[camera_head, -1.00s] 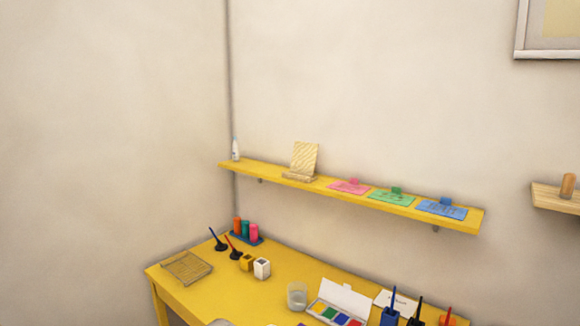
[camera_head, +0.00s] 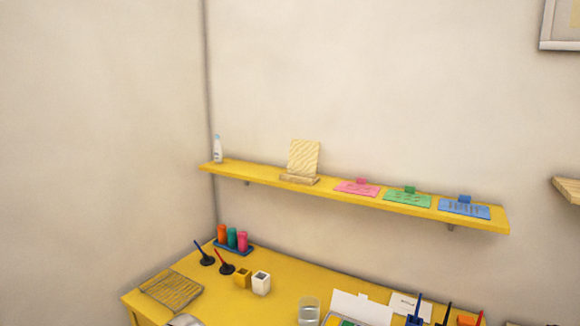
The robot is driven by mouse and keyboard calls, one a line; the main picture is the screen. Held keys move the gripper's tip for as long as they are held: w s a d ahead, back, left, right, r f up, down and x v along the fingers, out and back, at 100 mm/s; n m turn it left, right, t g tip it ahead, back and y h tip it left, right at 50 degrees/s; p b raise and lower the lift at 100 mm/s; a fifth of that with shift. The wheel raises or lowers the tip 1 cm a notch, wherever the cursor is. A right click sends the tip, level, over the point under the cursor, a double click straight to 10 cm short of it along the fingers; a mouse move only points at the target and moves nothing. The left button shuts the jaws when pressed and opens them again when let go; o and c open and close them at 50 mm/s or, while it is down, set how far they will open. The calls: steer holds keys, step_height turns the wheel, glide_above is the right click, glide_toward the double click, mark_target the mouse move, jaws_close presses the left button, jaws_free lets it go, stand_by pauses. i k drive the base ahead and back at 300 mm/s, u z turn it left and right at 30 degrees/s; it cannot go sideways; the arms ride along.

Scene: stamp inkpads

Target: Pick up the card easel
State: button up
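The card easel (camera_head: 303,160) stands on the yellow wall shelf (camera_head: 330,187), left of its middle. It has a pale striped upright panel on a small wooden base. My gripper does not show in the head view.
On the shelf, a white bottle (camera_head: 218,148) stands at the left end, and pink (camera_head: 357,188), green (camera_head: 408,198) and blue (camera_head: 464,208) cards lie to the right. Below is a yellow desk (camera_head: 215,293) with a wire rack (camera_head: 171,291), cups (camera_head: 261,283) and a glass (camera_head: 308,312).

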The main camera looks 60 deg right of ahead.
mark_target(303, 156)
steer(key=z, duration=0.1)
steer(key=i, duration=1.6)
steer(key=z, duration=0.15)
